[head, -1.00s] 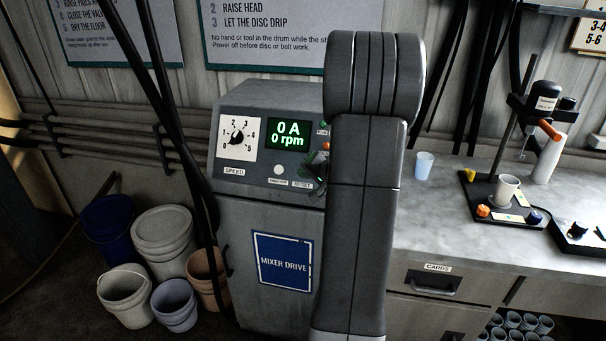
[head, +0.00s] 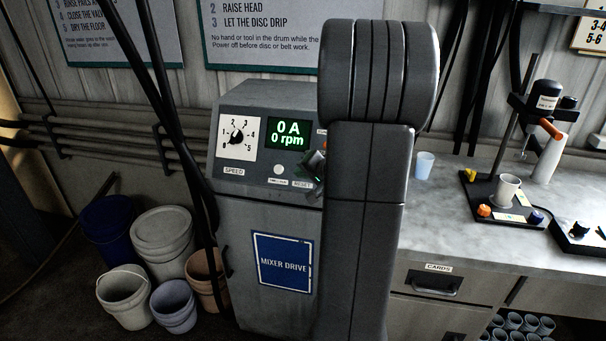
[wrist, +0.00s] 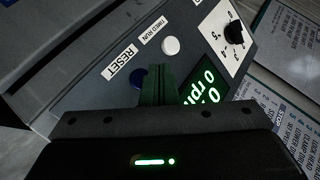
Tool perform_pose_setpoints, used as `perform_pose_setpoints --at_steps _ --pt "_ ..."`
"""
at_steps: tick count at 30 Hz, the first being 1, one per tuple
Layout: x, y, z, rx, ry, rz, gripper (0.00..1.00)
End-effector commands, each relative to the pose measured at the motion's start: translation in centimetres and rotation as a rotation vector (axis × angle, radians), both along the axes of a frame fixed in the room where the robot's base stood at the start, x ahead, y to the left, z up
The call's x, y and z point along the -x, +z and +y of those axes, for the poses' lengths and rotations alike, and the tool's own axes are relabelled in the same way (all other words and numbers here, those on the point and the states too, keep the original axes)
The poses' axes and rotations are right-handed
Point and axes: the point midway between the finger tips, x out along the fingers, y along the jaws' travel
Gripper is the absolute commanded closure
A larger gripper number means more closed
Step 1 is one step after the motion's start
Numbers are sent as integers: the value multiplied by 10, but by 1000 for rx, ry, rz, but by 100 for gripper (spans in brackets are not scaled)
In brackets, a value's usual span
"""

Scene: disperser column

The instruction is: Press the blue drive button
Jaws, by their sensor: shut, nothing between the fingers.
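The blue button (wrist: 138,77) sits on the grey drive panel by the RESET label (wrist: 119,60) in the wrist view. My gripper (wrist: 160,72) is shut and empty, its green fingers pointing at the panel. The fingertips overlap the button's right edge in this view; I cannot tell whether they touch it. In the head view my gripper (head: 313,165) shows as a small dark shape at the panel's right side, partly behind my arm. The blue button is hidden there.
A white button (wrist: 170,46) with a TIMED RUN label sits close by. The speed dial (head: 237,134) and green display (head: 289,134) reading 0 A, 0 rpm are left of my gripper. A bench (head: 440,215) stands right; buckets (head: 163,238) stand on the floor left.

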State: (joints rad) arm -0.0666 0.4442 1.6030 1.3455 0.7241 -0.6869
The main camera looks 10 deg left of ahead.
Motion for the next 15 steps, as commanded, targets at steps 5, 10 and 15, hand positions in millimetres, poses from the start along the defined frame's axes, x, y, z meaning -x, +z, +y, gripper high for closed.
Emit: perform_pose_setpoints --at_steps 5,10,15 --pt "16 9 1 0 1 -2 100" --pt "25 14 1 0 0 0 100" --pt "26 14 1 0 0 0 100"
